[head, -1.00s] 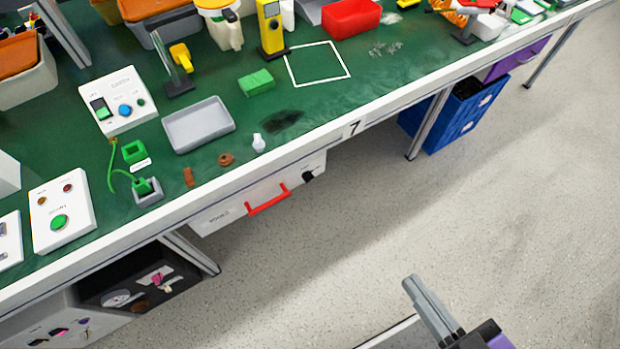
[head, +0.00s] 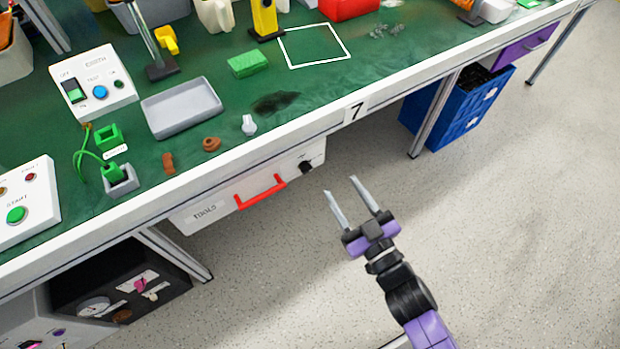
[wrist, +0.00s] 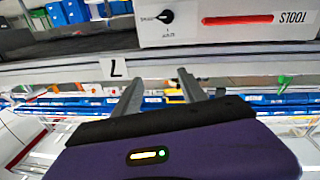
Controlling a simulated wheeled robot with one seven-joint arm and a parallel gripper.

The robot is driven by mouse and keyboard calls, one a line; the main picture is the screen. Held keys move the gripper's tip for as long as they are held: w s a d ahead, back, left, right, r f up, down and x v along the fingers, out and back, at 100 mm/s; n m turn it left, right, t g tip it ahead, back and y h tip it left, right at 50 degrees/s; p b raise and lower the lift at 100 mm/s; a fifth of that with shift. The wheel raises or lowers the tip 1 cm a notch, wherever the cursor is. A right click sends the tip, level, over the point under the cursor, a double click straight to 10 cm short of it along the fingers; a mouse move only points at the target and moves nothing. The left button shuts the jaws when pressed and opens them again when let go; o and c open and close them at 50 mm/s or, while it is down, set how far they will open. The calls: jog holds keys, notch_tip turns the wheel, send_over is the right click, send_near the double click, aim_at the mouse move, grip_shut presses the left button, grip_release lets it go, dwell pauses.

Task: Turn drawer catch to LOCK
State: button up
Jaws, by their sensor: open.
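The drawer catch (head: 306,166) is a small black rotary knob on the right of the white drawer front (head: 225,200), under the bench edge. In the wrist view, which shows the drawer upside down, the catch (wrist: 166,17) has a white pointer mark and small labels beside and below it, too small to read surely. The drawer has a red handle (head: 261,191) and the word TOOLS, and looks shut. My gripper (head: 340,193) is open and empty, in front of the bench, to the right of and below the catch, apart from it. Its fingers (wrist: 160,90) also show in the wrist view.
The green bench top (head: 225,110) bears a grey tray (head: 182,107), a green sponge-like block (head: 248,64) and switch boxes. A bench leg and blue crate (head: 460,110) stand to the right under the bench. The floor before the drawer is clear.

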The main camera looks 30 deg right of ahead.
aim_at(308, 171)
jog(key=shift+g+y, duration=0.5)
jog(key=shift+y, duration=0.4)
jog(key=w+f, duration=0.2)
jog(key=w, duration=0.2)
jog(key=w+a+f+b, duration=0.1)
jog(key=w+f, duration=0.2)
jog(key=w, duration=0.1)
jog(key=w+a+f, duration=0.1)
jog(key=w+f, duration=0.1)
jog(key=w, duration=0.2)
jog(key=shift+w+a+f, duration=0.15)
jog(key=shift+w+f, duration=0.2)
jog(key=shift+c, duration=0.2)
grip_shut()
